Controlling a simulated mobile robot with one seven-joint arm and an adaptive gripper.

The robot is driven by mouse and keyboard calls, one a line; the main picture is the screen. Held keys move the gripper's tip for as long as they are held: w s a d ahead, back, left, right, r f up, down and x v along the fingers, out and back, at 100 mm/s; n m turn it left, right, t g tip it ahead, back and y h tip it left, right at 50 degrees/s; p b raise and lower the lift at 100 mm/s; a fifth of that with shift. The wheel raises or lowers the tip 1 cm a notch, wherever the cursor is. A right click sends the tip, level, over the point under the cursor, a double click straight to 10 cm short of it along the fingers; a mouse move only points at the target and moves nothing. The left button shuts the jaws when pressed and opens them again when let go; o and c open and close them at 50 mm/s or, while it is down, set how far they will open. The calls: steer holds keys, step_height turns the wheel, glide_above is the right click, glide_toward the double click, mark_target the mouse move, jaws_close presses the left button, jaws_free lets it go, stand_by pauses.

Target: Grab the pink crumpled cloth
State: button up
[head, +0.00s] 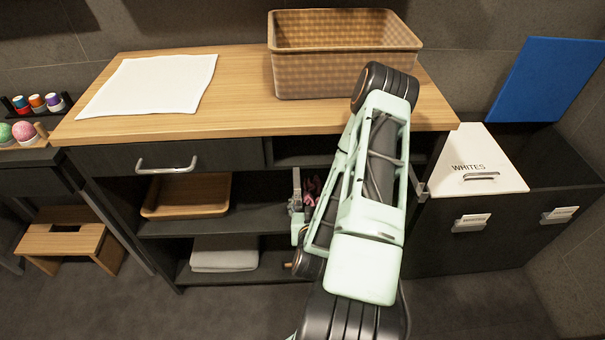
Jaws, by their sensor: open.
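The pink crumpled cloth (312,187) shows as a small dark pink patch inside the open shelf of the vanity, right of the middle. My arm hides most of it. My gripper (297,205) is at the shelf opening, just left of the visible part of the cloth. It is open, and part of it is hidden behind my arm. I cannot tell whether it touches the cloth.
A wooden tray (186,212) sits on the same shelf to the left, with a folded towel (224,262) below. A wicker basket (300,84) and a white cloth (150,84) lie on the countertop (240,112). A hamper (500,235) stands at right.

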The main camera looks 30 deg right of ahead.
mark_target(313, 188)
steer(key=shift+s+a+f+m+b, duration=0.15)
steer(key=shift+a+f+m+b, duration=0.25)
steer(key=shift+a+f+m, duration=0.15)
steer(key=shift+h, duration=0.3)
steer(key=b+x, duration=0.1)
steer(key=x, duration=0.4)
steer(key=shift+d, duration=0.15)
steer(key=b+x, duration=0.1)
steer(key=x, duration=0.3)
steer(key=shift+s+d+b, duration=0.1)
steer(key=shift+d+b, duration=0.25)
steer(key=shift+w+d+f, duration=0.15)
steer(key=shift+w+d, duration=0.1)
steer(key=shift+w, duration=0.2)
steer(key=c, duration=1.2)
steer(key=shift+o, duration=0.2)
steer(key=shift+r, duration=0.25)
